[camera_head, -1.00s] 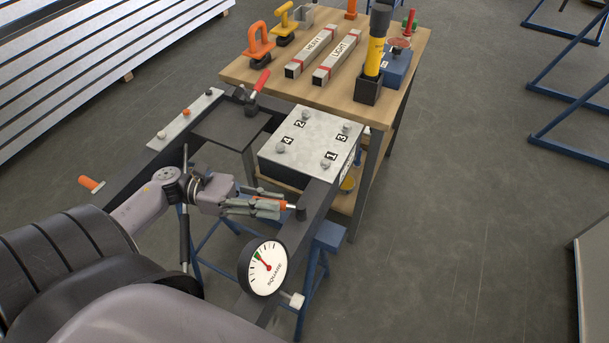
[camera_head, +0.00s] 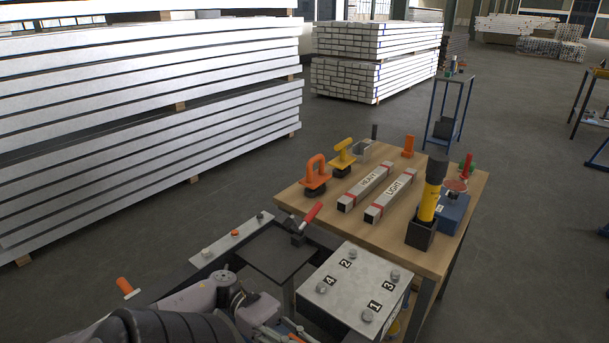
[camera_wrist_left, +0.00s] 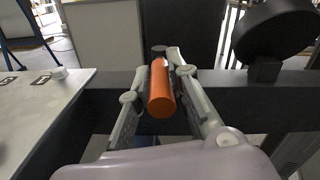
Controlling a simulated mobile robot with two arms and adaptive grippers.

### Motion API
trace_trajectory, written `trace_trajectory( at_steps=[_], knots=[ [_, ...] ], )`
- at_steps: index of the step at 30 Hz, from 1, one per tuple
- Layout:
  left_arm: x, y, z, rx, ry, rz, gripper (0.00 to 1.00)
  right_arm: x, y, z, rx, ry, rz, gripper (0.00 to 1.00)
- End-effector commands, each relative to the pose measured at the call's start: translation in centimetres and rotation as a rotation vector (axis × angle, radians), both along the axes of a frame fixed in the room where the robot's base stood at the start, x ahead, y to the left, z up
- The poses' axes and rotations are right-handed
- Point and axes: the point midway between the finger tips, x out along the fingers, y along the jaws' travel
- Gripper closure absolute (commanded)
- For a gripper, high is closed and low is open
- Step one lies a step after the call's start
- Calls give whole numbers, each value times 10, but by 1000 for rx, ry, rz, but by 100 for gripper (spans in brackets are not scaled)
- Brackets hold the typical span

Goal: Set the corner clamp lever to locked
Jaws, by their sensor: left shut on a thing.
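My left gripper (camera_wrist_left: 165,68) is shut around an orange cylindrical handle (camera_wrist_left: 161,92) in the left wrist view. The handle lies between the fingers, above a dark frame rail. In the head view the gripper (camera_head: 277,334) is only partly visible at the bottom edge. A clamp with a red lever (camera_head: 312,214) stands at the far corner of the dark frame, tilted up to the right, with no gripper on it. Which handle is the corner clamp lever is not labelled, and lock markings are not visible. My right gripper is not in view.
A box with numbered knobs (camera_head: 345,288) stands beside the frame. A wooden table (camera_head: 445,255) holds HEAVY and LIGHT bars and several tools. Another orange handle (camera_head: 125,286) is at left. A dark round disc (camera_wrist_left: 272,32) rises from the rail near the gripper.

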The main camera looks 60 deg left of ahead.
Motion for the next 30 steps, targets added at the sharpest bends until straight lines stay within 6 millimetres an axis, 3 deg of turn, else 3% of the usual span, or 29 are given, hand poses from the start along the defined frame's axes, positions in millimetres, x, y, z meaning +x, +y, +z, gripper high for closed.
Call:
trace_trajectory(
  at_steps=[9,19,30],
  knots=[
    [1,0,1,-1,-2,1,63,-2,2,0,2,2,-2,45],
    [0,2,0,0,0,1,62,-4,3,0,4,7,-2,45],
    [-18,54,0,1,-1,3,62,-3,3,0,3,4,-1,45]
  ],
)
